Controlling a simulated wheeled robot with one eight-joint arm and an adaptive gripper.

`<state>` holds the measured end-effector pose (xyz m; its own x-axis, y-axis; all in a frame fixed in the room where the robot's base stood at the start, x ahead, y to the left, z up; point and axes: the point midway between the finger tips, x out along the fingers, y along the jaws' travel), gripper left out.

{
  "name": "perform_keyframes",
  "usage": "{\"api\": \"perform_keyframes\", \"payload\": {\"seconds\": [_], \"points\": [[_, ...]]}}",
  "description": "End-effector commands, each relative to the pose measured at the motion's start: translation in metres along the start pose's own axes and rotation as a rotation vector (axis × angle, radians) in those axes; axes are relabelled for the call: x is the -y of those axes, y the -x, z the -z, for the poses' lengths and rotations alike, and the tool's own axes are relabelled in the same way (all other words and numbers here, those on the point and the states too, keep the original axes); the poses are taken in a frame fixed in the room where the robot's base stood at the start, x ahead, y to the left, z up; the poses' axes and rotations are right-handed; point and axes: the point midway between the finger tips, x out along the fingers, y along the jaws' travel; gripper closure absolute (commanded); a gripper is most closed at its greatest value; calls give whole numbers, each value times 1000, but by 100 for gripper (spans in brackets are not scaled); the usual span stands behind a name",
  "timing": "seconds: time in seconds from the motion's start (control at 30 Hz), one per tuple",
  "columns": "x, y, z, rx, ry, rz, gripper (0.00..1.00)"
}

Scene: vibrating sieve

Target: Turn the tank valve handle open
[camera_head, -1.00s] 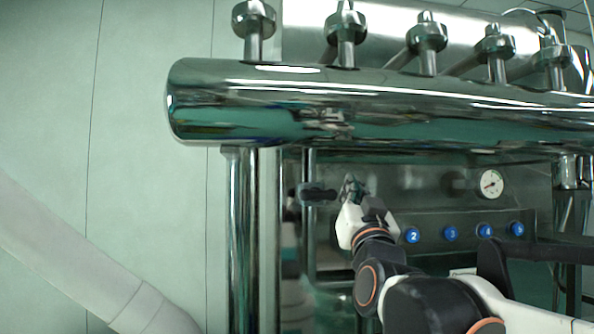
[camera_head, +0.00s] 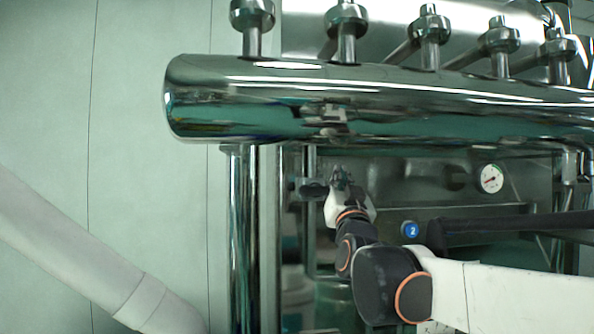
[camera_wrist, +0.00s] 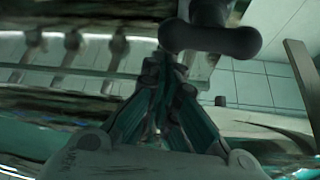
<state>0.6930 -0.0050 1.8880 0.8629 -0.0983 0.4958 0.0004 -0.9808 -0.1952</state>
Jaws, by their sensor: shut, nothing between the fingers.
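The tank valve handle (camera_head: 313,190) is a small dark bar on the front of the steel machine, below the big pipe. In the wrist view the dark rounded handle (camera_wrist: 212,39) lies across the upper middle, with its stem rising above. My gripper (camera_head: 339,178) is shut and empty, at the right end of the handle in the head view. In the wrist view the closed fingertips (camera_wrist: 163,62) are just below the handle's left end. I cannot tell whether they touch it.
A thick polished pipe (camera_head: 370,110) runs above my gripper, with several capped fittings on top. A vertical steel post (camera_head: 240,240) stands left of the handle. A gauge (camera_head: 491,178) and a blue button marked 2 (camera_head: 411,230) are to the right.

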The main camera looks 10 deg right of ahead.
Motion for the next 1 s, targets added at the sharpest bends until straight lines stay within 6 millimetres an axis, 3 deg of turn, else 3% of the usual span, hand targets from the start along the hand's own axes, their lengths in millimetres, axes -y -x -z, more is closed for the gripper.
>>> {"api": "perform_keyframes", "payload": {"seconds": [1.0], "points": [[-3, 3, -6, 0, -78, -46, 100]]}}
